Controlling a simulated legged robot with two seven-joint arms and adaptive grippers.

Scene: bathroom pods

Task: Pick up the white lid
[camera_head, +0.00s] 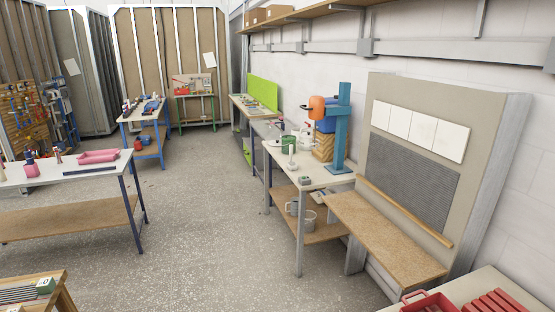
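I cannot make out a white lid for certain at this distance. On the white-topped workbench (310,179) right of centre stands a small pale upright piece (292,158) with a thin stem and a wider foot. It is beside a green container (288,143). A white and red item (307,134) stands behind them; its shape is too small to tell. Neither of my grippers shows in the head view.
A blue drill press (343,125) with an orange head stands at that bench's right. A low wooden bench (385,235) and a tall panel stand nearer. Red trays (430,302) are at bottom right. A table (75,175) is at left. The grey floor (205,235) between is clear.

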